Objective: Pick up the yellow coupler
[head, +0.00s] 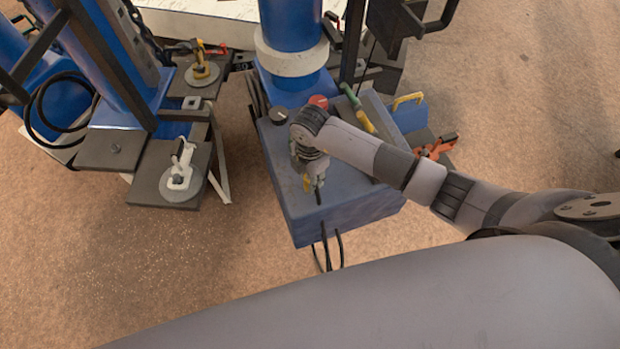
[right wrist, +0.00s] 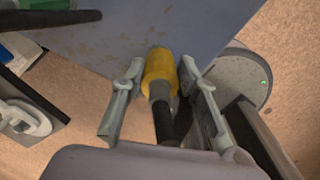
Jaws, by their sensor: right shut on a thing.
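The yellow coupler (right wrist: 160,70) lies between the fingers of my right gripper (right wrist: 159,90) in the right wrist view, with a dark grey and black stem running back toward the palm. My right gripper is shut on it. In the head view the right gripper (head: 314,187) points down over the near part of a blue box (head: 345,212). Only a small yellow bit of the coupler (head: 306,183) shows there, mostly hidden by the gripper. My left gripper is not in view.
A red knob (head: 318,101), a dark knob (head: 279,114) and a yellow-green handled tool (head: 360,112) are on the box behind my wrist. Clamps with round bases stand at left, one white (head: 180,172), one yellow (head: 202,68). An orange clamp (head: 437,146) is at right. Black cables hang below the box.

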